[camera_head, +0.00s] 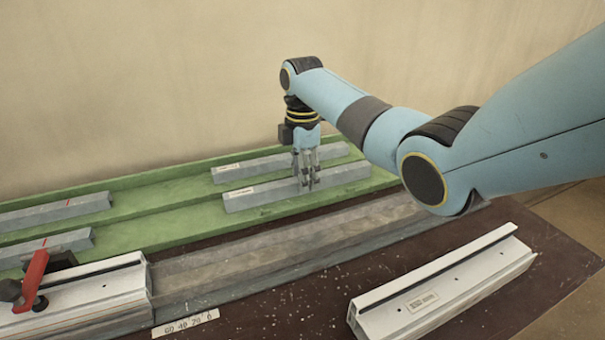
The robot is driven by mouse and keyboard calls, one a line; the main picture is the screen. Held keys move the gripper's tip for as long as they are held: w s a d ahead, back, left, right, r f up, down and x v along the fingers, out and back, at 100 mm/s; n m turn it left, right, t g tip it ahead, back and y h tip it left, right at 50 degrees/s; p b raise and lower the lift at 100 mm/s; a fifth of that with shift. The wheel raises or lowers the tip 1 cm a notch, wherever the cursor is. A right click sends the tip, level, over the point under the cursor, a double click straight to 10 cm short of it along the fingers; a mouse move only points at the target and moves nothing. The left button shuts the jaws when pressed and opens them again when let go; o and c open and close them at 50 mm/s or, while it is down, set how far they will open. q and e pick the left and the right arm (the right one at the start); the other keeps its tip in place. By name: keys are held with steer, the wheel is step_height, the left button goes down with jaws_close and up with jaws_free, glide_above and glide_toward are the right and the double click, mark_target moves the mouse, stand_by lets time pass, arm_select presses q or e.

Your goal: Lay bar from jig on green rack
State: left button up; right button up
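A grey bar (250,196) with a small white label lies along the front part of the green rack (140,226), right of centre. A second, similar labelled bar (240,171) lies parallel behind it. My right gripper (308,185) points straight down at the front bar, its fingertips overlapping the bar in the picture. I cannot tell whether the fingers are closed on it or slightly apart. A long grey channel (290,245) in front of the rack shows no separate bar in it. My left gripper is not in view.
Two grey bars with red marks, a rear one (50,212) and a front one (65,243), lie on the rack's left. A white profile (100,287) with a red clamp handle (34,277) stands front left. Another white profile (440,290) lies front right.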

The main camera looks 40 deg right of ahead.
step_height(320, 180, up, 12)
steer(key=shift+r, duration=0.15)
stand_by(0.5)
stand_by(0.5)
